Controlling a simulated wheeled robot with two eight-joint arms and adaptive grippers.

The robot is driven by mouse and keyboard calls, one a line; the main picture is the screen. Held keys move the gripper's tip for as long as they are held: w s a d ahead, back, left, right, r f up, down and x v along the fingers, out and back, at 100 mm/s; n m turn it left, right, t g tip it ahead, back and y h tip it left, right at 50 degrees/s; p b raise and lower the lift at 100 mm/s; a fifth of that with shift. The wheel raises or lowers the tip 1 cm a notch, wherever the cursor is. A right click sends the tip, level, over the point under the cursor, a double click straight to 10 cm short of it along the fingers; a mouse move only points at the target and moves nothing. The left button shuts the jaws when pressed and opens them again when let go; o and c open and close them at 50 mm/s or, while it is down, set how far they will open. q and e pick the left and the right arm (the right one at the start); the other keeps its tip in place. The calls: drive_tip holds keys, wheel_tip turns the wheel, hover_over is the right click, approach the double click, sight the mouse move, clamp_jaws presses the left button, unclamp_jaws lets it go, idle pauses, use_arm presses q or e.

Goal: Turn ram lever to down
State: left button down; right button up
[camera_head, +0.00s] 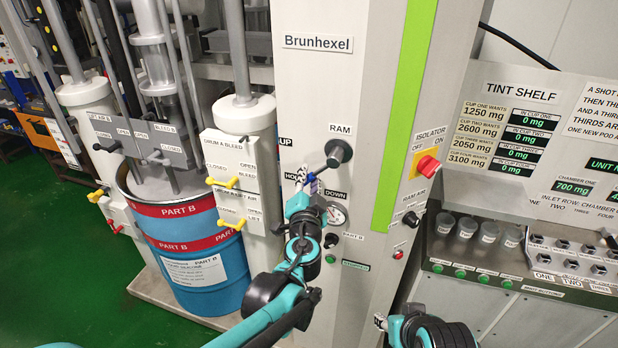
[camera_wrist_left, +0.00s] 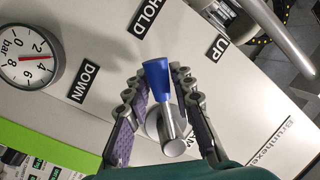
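The ram lever (camera_head: 329,161) is on the white column under the RAM label, with a grey round hub. In the left wrist view its blue-tipped handle (camera_wrist_left: 158,80) points roughly toward the HOLD label (camera_wrist_left: 153,15). The DOWN label (camera_wrist_left: 85,82) lies to the left and the UP label (camera_wrist_left: 218,46) to the right. My left gripper (camera_head: 307,184) is at the lever's end; in the wrist view its fingers (camera_wrist_left: 158,92) stand apart on both sides of the handle, with small gaps showing. My right gripper (camera_head: 381,322) is low in the head view, mostly hidden by its arm.
A pressure gauge (camera_head: 337,214) sits below the lever, close to my left gripper. A red isolator knob (camera_head: 428,165) and a black ram air knob (camera_head: 411,219) are to the right. Yellow-handled bleed valves (camera_head: 231,182) and a blue drum (camera_head: 205,280) stand to the left.

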use_arm(q)
drive_tip(key=shift+d+f, duration=0.1)
drive_tip(key=shift+s+d+f+n+g+h+p, duration=0.15)
drive_tip(key=shift+s+d+f+n+g+h, duration=0.2)
drive_tip(key=shift+d+n, duration=0.8)
drive_tip(key=shift+s+d+f+n+g+h+p, duration=0.1)
drive_tip(key=shift+s+d+f+n+g+p, duration=0.35)
drive_tip(key=shift+n, duration=1.05)
drive_tip(key=shift+s+d+f+n+g+h+b, duration=0.1)
drive_tip(key=shift+d+f+n+g+h, duration=0.25)
drive_tip(key=shift+d+n, duration=0.9)
drive_tip(key=c, duration=1.3)
unclamp_jaws()
drive_tip(key=v, duration=1.2)
